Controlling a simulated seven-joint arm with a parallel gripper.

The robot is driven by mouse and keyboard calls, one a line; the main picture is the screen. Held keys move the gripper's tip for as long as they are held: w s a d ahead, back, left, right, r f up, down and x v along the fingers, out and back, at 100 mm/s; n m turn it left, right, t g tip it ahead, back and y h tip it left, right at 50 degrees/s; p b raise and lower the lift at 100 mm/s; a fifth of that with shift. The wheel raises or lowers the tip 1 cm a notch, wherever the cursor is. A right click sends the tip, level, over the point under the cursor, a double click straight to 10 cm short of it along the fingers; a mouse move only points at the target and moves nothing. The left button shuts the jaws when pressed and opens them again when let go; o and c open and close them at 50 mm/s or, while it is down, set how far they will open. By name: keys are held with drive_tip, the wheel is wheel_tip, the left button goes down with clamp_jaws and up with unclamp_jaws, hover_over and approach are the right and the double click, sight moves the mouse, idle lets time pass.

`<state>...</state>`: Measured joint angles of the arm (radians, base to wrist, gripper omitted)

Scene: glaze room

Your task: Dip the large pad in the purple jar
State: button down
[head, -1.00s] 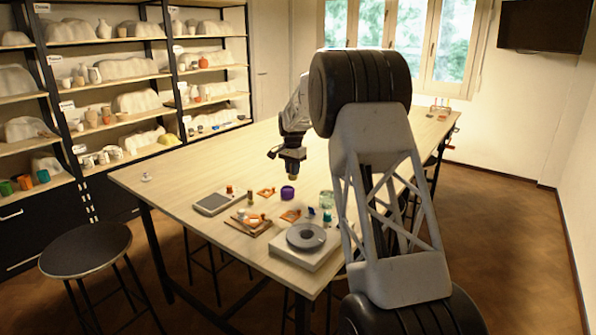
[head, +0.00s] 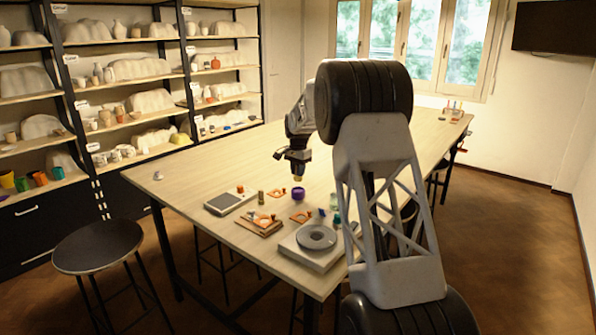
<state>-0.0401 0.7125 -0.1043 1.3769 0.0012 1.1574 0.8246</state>
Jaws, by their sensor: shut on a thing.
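The purple jar (head: 298,194) stands upright on the table, in front of the back-most small items. My gripper (head: 297,175) points down just above the jar, with a visible gap between its tip and the jar. It is shut on a small tan piece at its tip, which I take to be the large pad (head: 297,178). The piece is too small here to make out its shape. The jar's inside is hidden from this view.
A grey-topped scale (head: 230,202), a small olive cylinder (head: 261,196) and an orange flat piece (head: 301,217) are close to the jar. A round wheel (head: 316,237) on a pale base sits nearer the front. A teal jar (head: 336,219) stands right.

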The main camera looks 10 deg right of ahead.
drive_tip(key=shift+f, duration=1.5)
drive_tip(key=shift+f, duration=1.55)
idle(1.1)
drive_tip(key=shift+r, duration=0.1)
drive_tip(key=shift+r, duration=3)
